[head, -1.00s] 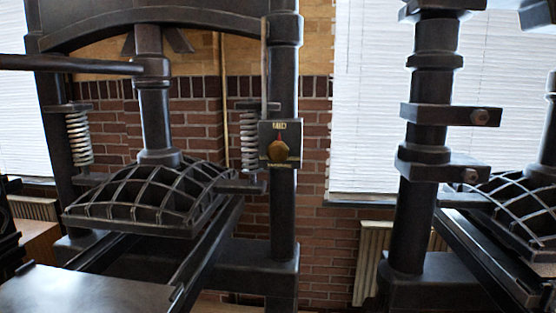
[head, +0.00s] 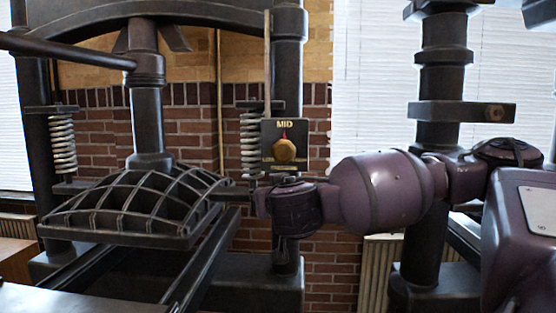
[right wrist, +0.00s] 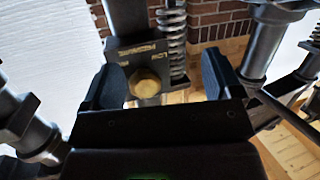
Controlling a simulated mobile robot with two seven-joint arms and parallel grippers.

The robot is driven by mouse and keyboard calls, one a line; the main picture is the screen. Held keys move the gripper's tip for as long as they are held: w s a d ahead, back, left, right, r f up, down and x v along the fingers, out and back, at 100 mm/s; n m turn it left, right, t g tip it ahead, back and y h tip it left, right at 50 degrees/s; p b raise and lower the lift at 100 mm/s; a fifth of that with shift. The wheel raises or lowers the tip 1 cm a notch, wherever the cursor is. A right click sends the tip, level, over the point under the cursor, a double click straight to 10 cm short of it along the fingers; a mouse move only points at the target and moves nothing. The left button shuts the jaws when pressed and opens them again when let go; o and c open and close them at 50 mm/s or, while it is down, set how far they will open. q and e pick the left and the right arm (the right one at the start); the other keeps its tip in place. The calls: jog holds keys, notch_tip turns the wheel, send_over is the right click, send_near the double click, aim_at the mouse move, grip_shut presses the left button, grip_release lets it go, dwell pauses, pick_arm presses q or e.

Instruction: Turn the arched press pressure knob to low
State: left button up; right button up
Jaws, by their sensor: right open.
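The arched press (head: 140,205) stands on the left in the head view. Its pressure knob (head: 284,151) is brass-coloured, on a dark plate (head: 320,137) on the right column. The plate reads MID above the knob, and a red pointer points straight up. My right arm (head: 385,190) reaches in from the right, its wrist just below the plate; the fingers are hidden there. In the right wrist view my right gripper (right wrist: 160,82) is open and empty. The knob (right wrist: 145,83) shows between its two black fingers, beyond them; contact cannot be told. My left gripper is out of view.
A white spring (head: 251,145) hangs beside the plate on its left. A long lever bar (head: 65,50) crosses the upper left. Another press column (head: 440,75) stands behind my right arm. A brick wall and window blinds are behind.

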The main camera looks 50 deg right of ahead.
aim_at(283, 154)
notch_tip(283, 154, up, 7)
jog(key=s+d+m+h+b, duration=0.1)
jog(key=s+m+h, duration=0.1)
jog(key=m+h, duration=0.15)
jog(key=b+x, duration=0.2)
jog(key=x, duration=0.7)
jog(key=shift+w+d, duration=0.1)
jog(key=shift+w+d+r, duration=0.2)
jog(key=shift+w+d, duration=0.2)
jog(key=shift+d, duration=0.1)
jog(key=c, duration=0.9)
